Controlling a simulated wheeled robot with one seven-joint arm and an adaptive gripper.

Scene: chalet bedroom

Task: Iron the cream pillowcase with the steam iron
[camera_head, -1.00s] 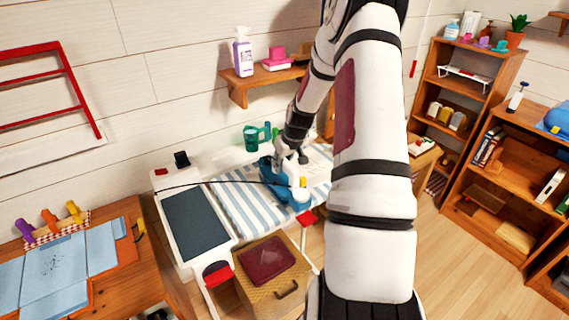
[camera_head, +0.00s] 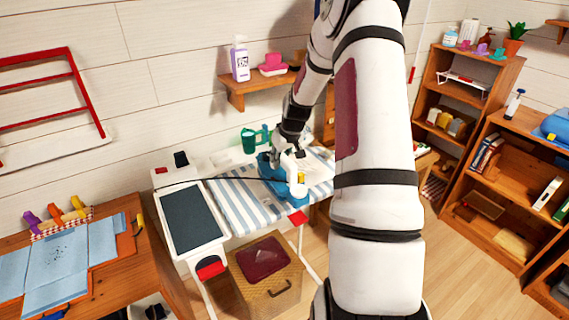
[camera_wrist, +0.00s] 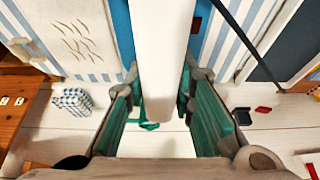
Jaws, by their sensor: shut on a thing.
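The blue steam iron (camera_head: 272,180) is on the striped ironing board (camera_head: 238,203), near its middle. My gripper (camera_head: 293,155) reaches down over the iron from behind. In the wrist view its teal fingers (camera_wrist: 158,95) are shut on the iron's white handle (camera_wrist: 158,45), one on each side. The cream pillowcase (camera_wrist: 75,35), with dark crease marks, lies on the stripes to the left in the wrist view. In the head view a pale part of it (camera_head: 318,167) shows right of the iron, partly behind my arm. The iron's soleplate and its contact with the cloth are hidden.
A dark rest pad (camera_head: 195,220) fills the board's left end, and a black cord (camera_head: 205,180) runs above it to the iron. A wicker hamper (camera_head: 265,285) stands below.

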